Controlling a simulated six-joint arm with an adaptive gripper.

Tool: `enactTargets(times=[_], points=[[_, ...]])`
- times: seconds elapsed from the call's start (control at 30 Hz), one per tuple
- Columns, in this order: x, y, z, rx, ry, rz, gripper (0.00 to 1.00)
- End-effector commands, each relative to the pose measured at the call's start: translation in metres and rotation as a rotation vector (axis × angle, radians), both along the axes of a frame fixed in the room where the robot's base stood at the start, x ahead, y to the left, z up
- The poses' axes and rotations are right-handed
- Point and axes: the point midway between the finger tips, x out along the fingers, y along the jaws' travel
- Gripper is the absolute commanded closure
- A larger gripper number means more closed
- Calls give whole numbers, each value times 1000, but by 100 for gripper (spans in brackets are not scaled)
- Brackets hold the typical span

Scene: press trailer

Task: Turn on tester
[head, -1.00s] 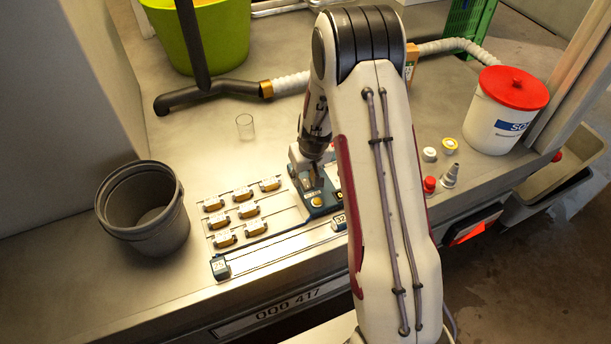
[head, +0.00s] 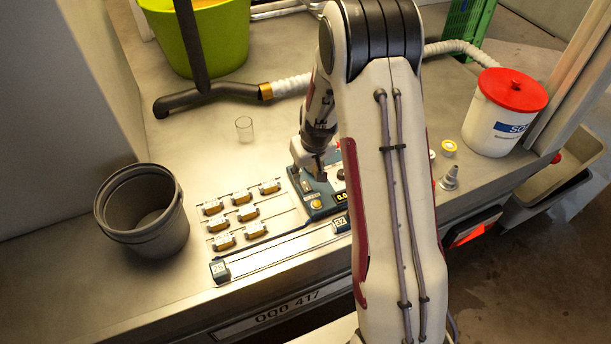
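The tester (head: 330,208) is a blue box on the bench with a grey top. A yellow button (head: 316,204) is on its front left. Beside the button a small display (head: 341,196) is lit with yellow digits that look like 0.0. My gripper (head: 320,177) points down over the tester's top, behind the yellow button. Its dark fingertips are small, and I cannot tell whether they touch the tester or are open. My arm hides the tester's right part.
Several small yellow-and-white parts (head: 243,213) lie in rows left of the tester. A grey rail (head: 275,252) runs in front. A dark bucket (head: 147,232) stands left, a clear glass (head: 244,128) behind, and a red-lidded tub (head: 498,122) right.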

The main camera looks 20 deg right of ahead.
Motion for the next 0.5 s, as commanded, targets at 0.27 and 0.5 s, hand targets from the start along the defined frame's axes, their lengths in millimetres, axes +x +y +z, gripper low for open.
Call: enactTargets(times=[0.27, 0.5], points=[[-8, 0, 31, -1, -2, 1, 67], [-14, 0, 56, 0, -2, 0, 67]])
